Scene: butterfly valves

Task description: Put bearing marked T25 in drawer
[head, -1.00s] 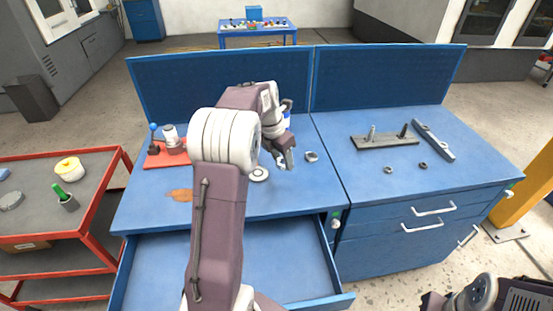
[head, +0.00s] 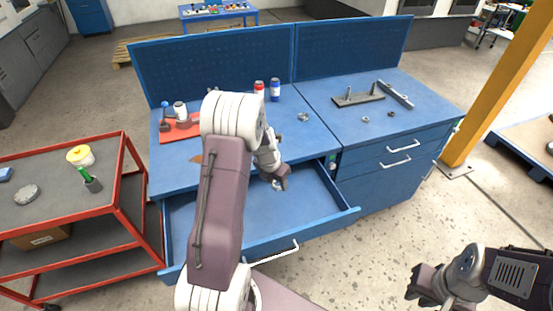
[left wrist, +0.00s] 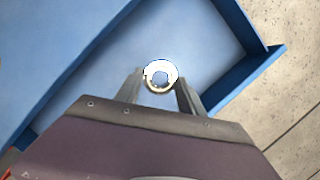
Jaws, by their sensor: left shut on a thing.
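My left gripper (head: 279,181) is over the open drawer (head: 318,205) of the left bench. It is shut on a ring-shaped bearing (left wrist: 161,76), which shows bright between the two fingers in the left wrist view. The blue drawer floor (left wrist: 185,35) lies below the bearing. I cannot read any marking on it. Another bearing (head: 303,117) lies on the bench top. My right gripper (head: 424,285) is at the lower right, away from the bench; I cannot tell whether its fingers are apart.
A grey fixture (head: 358,98) and small rings stand on the right bench. A red cart (head: 125,215) is at the left. The visible drawer floor is clear.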

